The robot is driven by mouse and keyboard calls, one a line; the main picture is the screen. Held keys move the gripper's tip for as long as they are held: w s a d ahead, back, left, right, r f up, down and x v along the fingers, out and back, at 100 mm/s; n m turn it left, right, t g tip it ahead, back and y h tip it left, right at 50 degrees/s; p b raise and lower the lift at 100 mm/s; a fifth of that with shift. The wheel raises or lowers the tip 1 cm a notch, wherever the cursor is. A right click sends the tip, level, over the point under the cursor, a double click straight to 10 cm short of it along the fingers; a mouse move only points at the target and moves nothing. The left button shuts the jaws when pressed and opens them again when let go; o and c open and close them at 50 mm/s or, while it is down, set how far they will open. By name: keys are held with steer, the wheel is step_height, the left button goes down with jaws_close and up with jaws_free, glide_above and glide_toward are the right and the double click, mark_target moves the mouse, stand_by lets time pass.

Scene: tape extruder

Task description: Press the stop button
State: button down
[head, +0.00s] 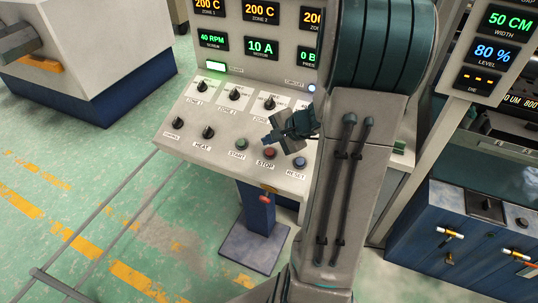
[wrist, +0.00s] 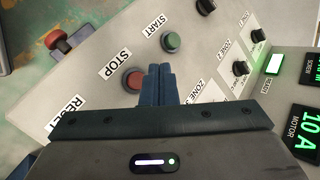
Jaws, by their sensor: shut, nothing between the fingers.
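The stop button (head: 269,152) is a red round button on the sloped panel, labelled STOP, between the green start button (head: 241,143) and the blue reset button (head: 299,162). In the wrist view the red stop button (wrist: 133,80) lies just left of my fingers, with the green start button (wrist: 171,41) beyond their tips. My gripper (head: 271,138) is over the panel, close to the stop button in the head view. Its fingers (wrist: 160,68) are shut together and empty. They appear apart from the stop button; their height above the panel is hard to judge.
Black knobs (head: 208,132) stand on the panel left of and above the buttons. A red mushroom button (head: 265,198) sits below the panel's front edge. Lit displays (head: 262,47) stand on the upright face behind. A blue cabinet (head: 460,240) is at the right. Green floor is open at lower left.

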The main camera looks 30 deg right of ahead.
mark_target(272, 154)
steer(key=shift+w+d+f+b, duration=0.15)
steer(key=shift+d+f+b, duration=0.05)
steer(key=shift+f+b, duration=0.4)
steer(key=shift+w+d+f+b, duration=0.15)
steer(key=shift+f+b, duration=0.2)
steer(key=shift+f, duration=0.4)
steer(key=shift+w+d+f+b, duration=0.1)
steer(key=shift+d+f+b, duration=0.1)
steer(key=shift+f+b, duration=0.4)
steer(key=shift+f, duration=0.1)
stand_by(0.5)
steer(key=shift+w+d+f+b, duration=0.15)
steer(key=shift+f+b, duration=0.15)
steer(key=shift+b, duration=0.25)
steer(key=shift+w+d+f+b, duration=0.1)
steer(key=shift+f+b, duration=0.4)
steer(key=shift+b, duration=0.1)
stand_by(0.6)
steer(key=shift+r, duration=0.1)
steer(key=shift+a+r+p, duration=0.25)
steer(key=shift+r+p, duration=0.15)
steer(key=shift+r, duration=0.4)
steer(key=r+p, duration=0.1)
steer(key=s+a+r, duration=0.1)
steer(key=r, duration=0.1)
steer(key=r+p, duration=0.1)
steer(key=shift+s+a+r+p, duration=0.2)
steer(key=shift+r+p, duration=0.1)
steer(key=shift+r, duration=0.1)
